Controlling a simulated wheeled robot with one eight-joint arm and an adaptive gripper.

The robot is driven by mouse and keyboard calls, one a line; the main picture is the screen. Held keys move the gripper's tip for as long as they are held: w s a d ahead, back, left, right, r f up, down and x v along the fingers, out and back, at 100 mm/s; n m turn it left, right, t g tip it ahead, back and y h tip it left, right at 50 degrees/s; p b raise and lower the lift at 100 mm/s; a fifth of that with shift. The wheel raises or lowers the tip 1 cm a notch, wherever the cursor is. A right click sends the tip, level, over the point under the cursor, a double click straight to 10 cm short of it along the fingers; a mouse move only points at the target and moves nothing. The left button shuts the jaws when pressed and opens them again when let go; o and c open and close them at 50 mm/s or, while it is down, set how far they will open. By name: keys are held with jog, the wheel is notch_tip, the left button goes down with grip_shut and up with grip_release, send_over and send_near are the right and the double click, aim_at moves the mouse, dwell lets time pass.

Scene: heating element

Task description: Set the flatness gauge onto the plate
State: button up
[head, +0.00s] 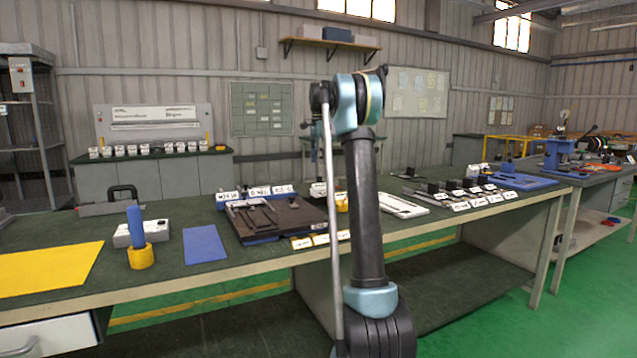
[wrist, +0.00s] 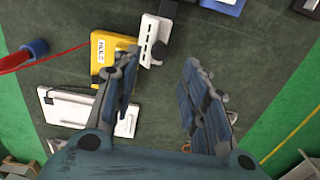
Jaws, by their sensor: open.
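My gripper (wrist: 160,62) is open and empty above the dark green bench top in the wrist view. I cannot tell for certain which thing is the flatness gauge. A white slotted block with a dark round knob (wrist: 147,42) lies just beyond the left finger. It touches or nearly touches a yellow labelled block (wrist: 101,73). A flat white plate-like piece (wrist: 64,108) lies left of and partly behind the left finger; it also shows in the head view (head: 407,209) right of my arm. My gripper is hidden in the head view.
In the head view, a dark tray with tools (head: 290,222), a blue mat (head: 205,246), a yellow sheet (head: 45,268) and a blue cylinder in a yellow base (head: 136,232) lie left of my arm. Labelled black blocks (head: 455,188) stand right. Bench surface between the fingers is clear.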

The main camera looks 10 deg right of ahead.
aim_at(319, 177)
notch_tip(319, 177, down, 9)
jog(key=shift+f, duration=0.1)
dwell(0.3)
jog(key=shift+c, duration=0.6)
grip_shut()
